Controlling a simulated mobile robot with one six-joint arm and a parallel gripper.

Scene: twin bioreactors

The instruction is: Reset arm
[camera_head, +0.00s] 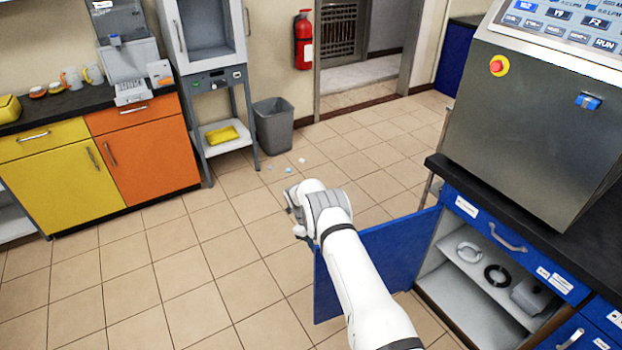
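My white arm (362,285) reaches up from the bottom edge toward the middle of the head view. It passes in front of an open blue cabinet door (395,243). The grey wrist joints show at its far end, above the tiled floor. My gripper is not clearly seen; its fingers are hidden behind the wrist or too small to make out. Nothing held can be seen.
The open blue cabinet (447,295) at right holds rings and a grey box on its shelf. A steel bioreactor unit (530,130) stands above it. A grey bin (273,126) stands behind, with small scraps on the floor (288,169). The floor at left is clear.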

